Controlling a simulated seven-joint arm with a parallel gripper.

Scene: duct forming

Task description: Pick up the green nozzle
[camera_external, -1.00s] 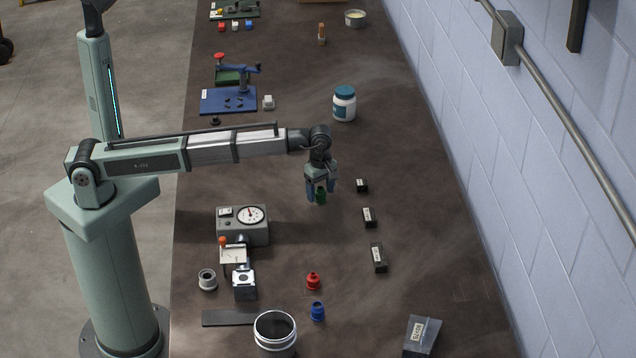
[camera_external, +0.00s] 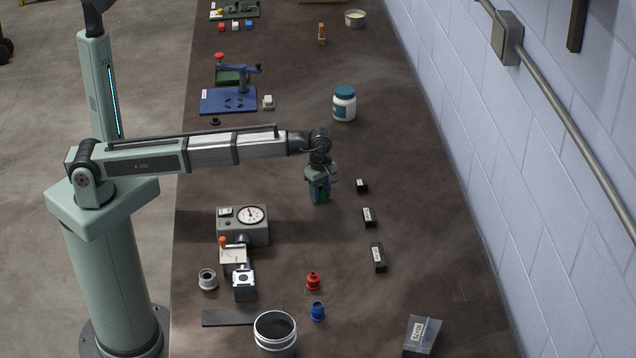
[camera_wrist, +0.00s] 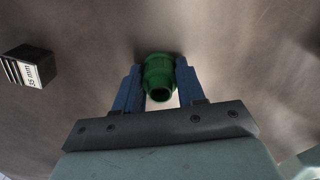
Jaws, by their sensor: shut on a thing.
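The green nozzle (camera_wrist: 159,72) is between the two blue fingers of my gripper (camera_wrist: 158,90) in the wrist view, with a finger against each side. Its open end faces the camera. In the external view my gripper (camera_external: 320,191) points down at the middle of the bench, and the fingers hide most of the green nozzle (camera_external: 322,194). My gripper is shut on the nozzle. I cannot tell whether the nozzle touches the bench.
Small black labelled blocks (camera_external: 369,217) stand to the right of my gripper. A gauge box (camera_external: 243,225) is at the lower left. A red nozzle (camera_external: 313,281) and a blue nozzle (camera_external: 317,311) stand nearer the camera. A white jar (camera_external: 344,104) stands behind.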

